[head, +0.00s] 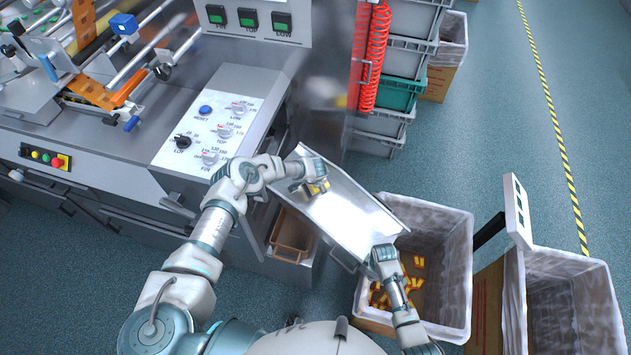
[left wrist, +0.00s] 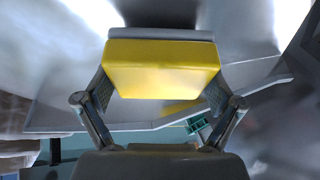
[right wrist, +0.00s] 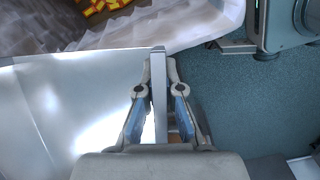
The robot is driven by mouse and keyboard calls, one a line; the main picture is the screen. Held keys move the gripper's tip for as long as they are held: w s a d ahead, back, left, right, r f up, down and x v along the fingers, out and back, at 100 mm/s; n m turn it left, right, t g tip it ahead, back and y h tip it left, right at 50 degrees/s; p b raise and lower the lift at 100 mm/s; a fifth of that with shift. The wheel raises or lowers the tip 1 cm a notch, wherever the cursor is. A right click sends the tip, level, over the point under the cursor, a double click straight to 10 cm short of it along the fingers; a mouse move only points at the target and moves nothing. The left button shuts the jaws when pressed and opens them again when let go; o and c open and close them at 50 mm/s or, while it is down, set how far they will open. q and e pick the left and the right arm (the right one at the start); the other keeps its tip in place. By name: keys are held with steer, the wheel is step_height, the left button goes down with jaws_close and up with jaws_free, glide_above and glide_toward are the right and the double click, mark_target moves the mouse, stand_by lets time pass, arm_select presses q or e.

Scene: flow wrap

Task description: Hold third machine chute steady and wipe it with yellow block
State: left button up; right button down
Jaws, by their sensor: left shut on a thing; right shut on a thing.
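The metal chute (head: 345,212) slopes from the machine down to the right, toward a lined bin. My left gripper (head: 314,187) is shut on the yellow block (head: 319,187) over the upper part of the chute. The yellow block (left wrist: 160,68) fills the space between its fingers in the left wrist view, close to the chute surface; I cannot tell whether it touches. My right gripper (head: 377,262) is at the chute's lower near corner. In the right wrist view its fingers (right wrist: 158,95) are shut on the edge of the chute (right wrist: 60,110).
A lined bin (head: 458,262) with several orange-yellow packets stands below the chute's low end. Another lined bin (head: 610,300) is to its right. The machine's control panel (head: 212,135) is left of the chute. Stacked crates (head: 402,60) and a red coiled hose (head: 374,55) stand behind.

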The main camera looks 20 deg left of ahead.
arm_select(q)
steer(key=shift+s+d+r, duration=0.15)
steer(key=shift+d+r, duration=0.2)
steer(key=shift+r, duration=0.6)
steer(key=shift+s+d+r, duration=0.1)
steer(key=shift+d+r, duration=0.2)
steer(key=shift+r, duration=0.6)
steer(key=shift+s+d+r, duration=0.15)
steer(key=shift+d+r, duration=0.2)
steer(key=shift+r, duration=0.6)
arm_select(e)
steer(key=c, duration=1.1)
jaws_free()
steer(key=shift+r, duration=4.5)
